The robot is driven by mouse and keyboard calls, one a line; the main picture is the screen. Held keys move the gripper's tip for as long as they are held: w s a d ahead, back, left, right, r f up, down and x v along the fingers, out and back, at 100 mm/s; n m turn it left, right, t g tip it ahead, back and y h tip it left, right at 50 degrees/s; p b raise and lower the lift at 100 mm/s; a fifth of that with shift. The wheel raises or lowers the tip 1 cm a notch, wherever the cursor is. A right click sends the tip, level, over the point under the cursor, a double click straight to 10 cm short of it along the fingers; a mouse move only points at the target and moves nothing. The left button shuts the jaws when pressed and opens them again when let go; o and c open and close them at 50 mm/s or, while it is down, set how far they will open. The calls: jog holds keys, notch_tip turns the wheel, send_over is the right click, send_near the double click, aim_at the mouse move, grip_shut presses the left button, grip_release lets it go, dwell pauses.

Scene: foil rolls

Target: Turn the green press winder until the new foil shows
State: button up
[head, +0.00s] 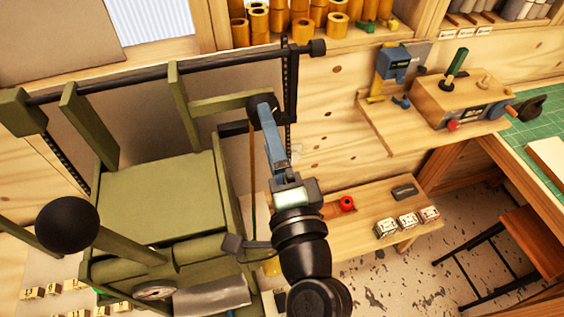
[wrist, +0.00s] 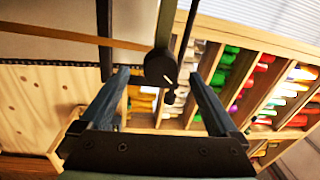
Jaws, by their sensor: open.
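The green press (head: 160,200) stands at the left, with a black rod across its top. A dark round knob, which looks like the winder, sits on the press's right side at my fingertips, mostly covered in the head view. In the wrist view the knob (wrist: 158,66) has a small white mark and lies between and just beyond my finger tips. My gripper (head: 264,108) is open; its two blue fingers (wrist: 158,80) stand either side of the knob, with no clear contact. A tan strip (wrist: 70,35) runs towards the knob; I cannot tell whether it is foil.
A black ball-ended lever (head: 68,224) sticks out at the press's front left. A silvery sheet (head: 212,297) lies at its lower front. A low wooden bench (head: 375,205) with small white blocks stands right of my arm. A shelf device (head: 460,100) is farther right.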

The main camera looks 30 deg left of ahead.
jog(key=b+v, duration=0.3)
jog(key=v, duration=0.5)
